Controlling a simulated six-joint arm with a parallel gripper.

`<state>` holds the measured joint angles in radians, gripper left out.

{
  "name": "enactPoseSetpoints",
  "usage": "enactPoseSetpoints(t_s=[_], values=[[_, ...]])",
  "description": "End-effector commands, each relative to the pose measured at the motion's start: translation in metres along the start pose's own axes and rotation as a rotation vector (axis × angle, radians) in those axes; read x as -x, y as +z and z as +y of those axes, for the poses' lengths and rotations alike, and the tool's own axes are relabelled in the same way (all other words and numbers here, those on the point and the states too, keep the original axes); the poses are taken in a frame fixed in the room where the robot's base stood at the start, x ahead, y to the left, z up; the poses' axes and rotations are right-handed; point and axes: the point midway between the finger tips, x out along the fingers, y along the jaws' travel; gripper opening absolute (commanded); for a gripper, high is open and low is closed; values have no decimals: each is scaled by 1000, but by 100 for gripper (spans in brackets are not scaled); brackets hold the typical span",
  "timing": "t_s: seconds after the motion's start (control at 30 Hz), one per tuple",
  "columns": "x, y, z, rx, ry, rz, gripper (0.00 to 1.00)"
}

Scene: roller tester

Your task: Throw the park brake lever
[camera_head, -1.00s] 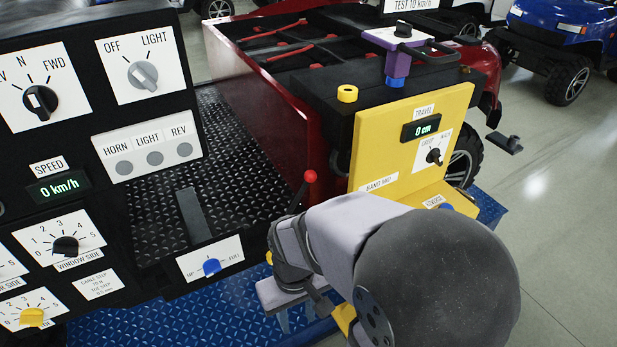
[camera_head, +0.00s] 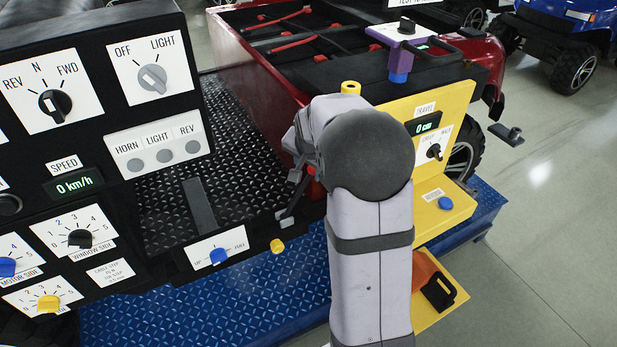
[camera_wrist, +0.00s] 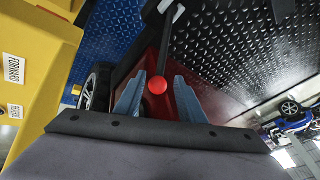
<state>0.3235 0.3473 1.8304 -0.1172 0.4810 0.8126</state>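The park brake lever is a dark stem with a red ball knob (camera_wrist: 157,85). In the wrist view its stem runs up from the knob to a pale bracket. In the head view only a bit of the red knob (camera_head: 310,171) shows beside my wrist, which hides the rest. My gripper (camera_wrist: 160,76) is open, with one grey-blue finger on each side of the knob. Gaps show between the knob and both fingers, so I see no contact. In the head view my gripper (camera_head: 300,174) is mostly hidden by my own arm.
The yellow travel panel (camera_head: 459,110) stands right of my arm, with a blue button (camera_head: 445,203). The black control panel (camera_head: 100,120) is at the left. An orange pedal-like part (camera_head: 428,279) is at lower right.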

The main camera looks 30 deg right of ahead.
Motion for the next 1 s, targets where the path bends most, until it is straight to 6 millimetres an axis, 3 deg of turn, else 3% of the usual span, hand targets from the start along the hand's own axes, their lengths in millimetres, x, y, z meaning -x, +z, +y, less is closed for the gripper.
enactPoseSetpoints(t_s=[0.43,1.0], values=[[-6,0,0,-72,0,-1,36],[-64,0,0,-70,1,-2,36]])
